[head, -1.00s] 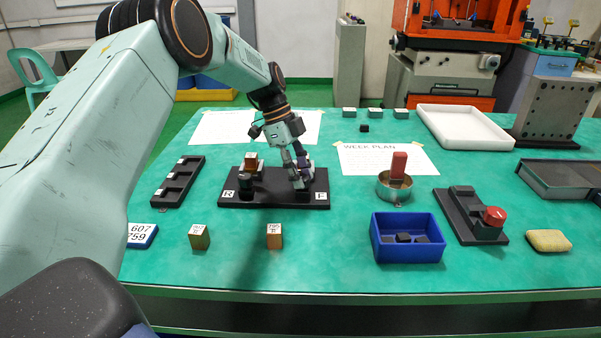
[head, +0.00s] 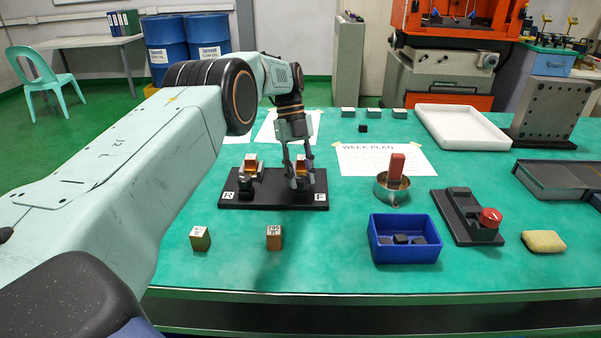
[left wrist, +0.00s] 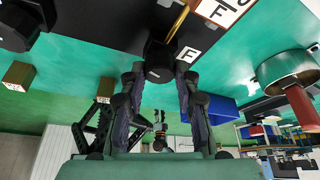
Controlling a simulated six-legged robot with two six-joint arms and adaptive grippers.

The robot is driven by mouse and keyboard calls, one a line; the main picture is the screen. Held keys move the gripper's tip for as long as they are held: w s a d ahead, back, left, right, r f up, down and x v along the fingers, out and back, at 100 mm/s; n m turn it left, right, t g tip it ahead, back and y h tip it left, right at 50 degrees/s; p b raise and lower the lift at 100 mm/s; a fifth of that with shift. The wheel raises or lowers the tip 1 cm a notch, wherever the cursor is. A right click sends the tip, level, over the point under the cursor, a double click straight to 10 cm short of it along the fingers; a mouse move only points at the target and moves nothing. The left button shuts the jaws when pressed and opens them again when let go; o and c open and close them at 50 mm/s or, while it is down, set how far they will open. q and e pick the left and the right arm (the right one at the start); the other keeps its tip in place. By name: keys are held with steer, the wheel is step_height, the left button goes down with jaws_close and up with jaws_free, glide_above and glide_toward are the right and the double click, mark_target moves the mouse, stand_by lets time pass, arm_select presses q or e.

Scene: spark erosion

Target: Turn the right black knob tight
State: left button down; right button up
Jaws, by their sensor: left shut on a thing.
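A black base plate (head: 272,202) lies on the table with labels R and F and two clamp holders, each with a copper-coloured piece. The left black knob (head: 245,187) stands by the R label. My left gripper (head: 299,178) comes down from above at the right holder. In the left wrist view the right knob (left wrist: 159,63) sits between the fingertips, which are shut on it. My right gripper does not show.
Two small blocks, one (head: 200,238) and another (head: 274,237), stand in front of the plate. A paper sheet (head: 385,161) lies behind.

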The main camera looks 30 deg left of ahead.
mark_target(301, 178)
arm_select(q)
steer(key=shift+w+a+r, duration=0.1)
steer(key=shift+r, duration=0.05)
stand_by(0.3)
steer(key=c, duration=1.4)
jaws_free()
steer(key=o, duration=0.4)
step_height(301, 178, up, 10)
steer(key=shift+f, duration=0.1)
